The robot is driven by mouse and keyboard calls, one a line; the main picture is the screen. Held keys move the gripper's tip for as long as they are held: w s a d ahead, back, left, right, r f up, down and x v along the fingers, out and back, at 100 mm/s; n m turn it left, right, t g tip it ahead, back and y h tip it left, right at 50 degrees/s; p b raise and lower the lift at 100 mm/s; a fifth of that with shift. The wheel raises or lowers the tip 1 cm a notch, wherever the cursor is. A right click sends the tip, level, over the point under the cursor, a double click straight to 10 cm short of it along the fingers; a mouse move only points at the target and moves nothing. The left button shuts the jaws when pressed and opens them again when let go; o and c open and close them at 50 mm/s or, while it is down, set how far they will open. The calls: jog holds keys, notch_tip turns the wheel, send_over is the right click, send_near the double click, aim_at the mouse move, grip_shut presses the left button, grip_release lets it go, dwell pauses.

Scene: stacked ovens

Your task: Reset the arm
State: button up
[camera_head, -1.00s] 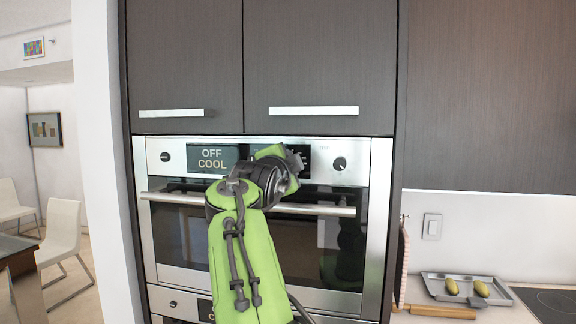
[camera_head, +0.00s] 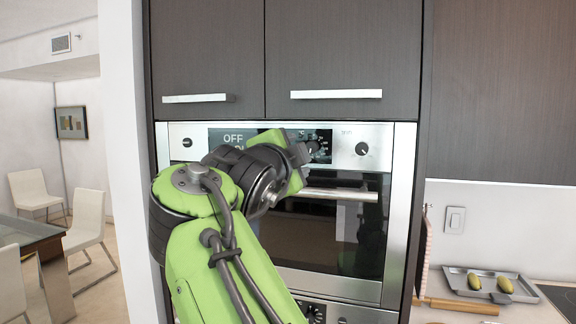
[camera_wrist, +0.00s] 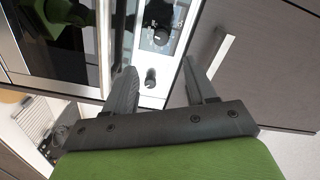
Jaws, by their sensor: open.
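My green and black arm rises in front of the upper oven (camera_head: 330,235) in the head view, its wrist bent toward the right. It hides the oven's left part and part of the display, which reads "OFF". My gripper (camera_wrist: 160,85) shows in the wrist view with its two dark fingers spread apart and nothing between them. Beyond the fingers is the oven's control panel with a black knob (camera_wrist: 151,76). The oven door is shut.
Dark cabinets with a silver handle (camera_head: 336,94) are above the oven. At the right, a metal tray (camera_head: 460,272) with two yellowish-green items and a rolling pin (camera_head: 455,305) lie on the counter. White chairs (camera_head: 88,222) and a table (camera_head: 28,232) stand at the left.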

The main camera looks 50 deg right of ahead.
jog(key=shift+v, duration=1.7)
